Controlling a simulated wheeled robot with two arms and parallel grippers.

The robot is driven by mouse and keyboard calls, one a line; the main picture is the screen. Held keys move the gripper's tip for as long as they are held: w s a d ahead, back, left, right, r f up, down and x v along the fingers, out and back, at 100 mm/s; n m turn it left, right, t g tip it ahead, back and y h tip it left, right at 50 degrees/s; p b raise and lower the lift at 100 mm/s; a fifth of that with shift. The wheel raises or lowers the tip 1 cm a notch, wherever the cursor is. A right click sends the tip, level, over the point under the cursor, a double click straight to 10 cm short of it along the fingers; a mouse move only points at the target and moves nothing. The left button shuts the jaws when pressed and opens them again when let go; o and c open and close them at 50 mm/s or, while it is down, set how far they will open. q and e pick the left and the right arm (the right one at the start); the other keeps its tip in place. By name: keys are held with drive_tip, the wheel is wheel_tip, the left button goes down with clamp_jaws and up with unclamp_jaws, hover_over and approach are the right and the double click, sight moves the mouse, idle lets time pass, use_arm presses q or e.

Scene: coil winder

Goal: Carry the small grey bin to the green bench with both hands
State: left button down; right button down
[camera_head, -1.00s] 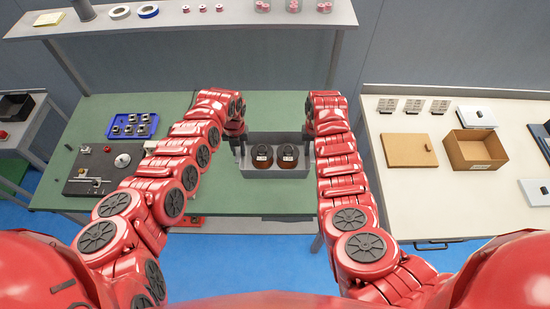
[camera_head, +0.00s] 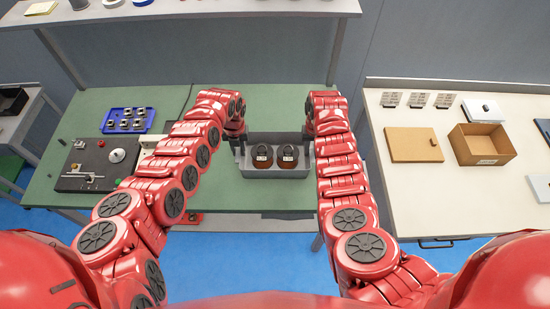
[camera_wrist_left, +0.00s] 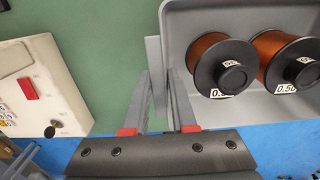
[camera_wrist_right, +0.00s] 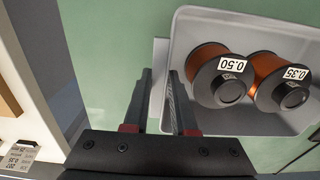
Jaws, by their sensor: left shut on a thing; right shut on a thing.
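The small grey bin (camera_head: 275,173) is in the middle of the head view, over the front part of the green bench (camera_head: 215,192). It holds two dark-ended copper wire spools, labelled 0.50 and 0.35 in the right wrist view. My left gripper (camera_head: 238,142) is shut on the bin's left side wall; the bin also shows in the left wrist view (camera_wrist_left: 245,108). My right gripper (camera_head: 309,138) is shut on its right side wall, also seen in the right wrist view (camera_wrist_right: 205,120). The bin looks level. I cannot tell whether its underside touches the bench.
A winding machine (camera_head: 98,163) and a blue tray (camera_head: 128,121) of metal parts stand on the bench's left side. A shelf (camera_head: 220,8) spans the back. A pale table (camera_head: 430,205) with a cardboard box (camera_head: 482,145) is to the right. Bench surface around the bin is clear.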

use_arm(q)
drive_tip(key=shift+f+b, duration=0.3)
drive_tip(key=shift+f, duration=0.15)
use_arm(e)
drive_tip(key=shift+f, duration=0.45)
use_arm(q)
drive_tip(key=c, duration=0.7)
unclamp_jaws()
drive_tip(key=shift+s+r, duration=0.1)
drive_tip(key=shift+r, duration=0.15)
use_arm(e)
drive_tip(key=c, duration=0.7)
unclamp_jaws()
drive_tip(key=shift+s+r, duration=0.1)
drive_tip(key=shift+r, duration=0.15)
drive_tip(key=shift+r, duration=0.1)
use_arm(q)
wheel_tip(320, 180, up, 12)
use_arm(e)
wheel_tip(320, 180, up, 12)
drive_tip(key=shift+f, duration=0.1)
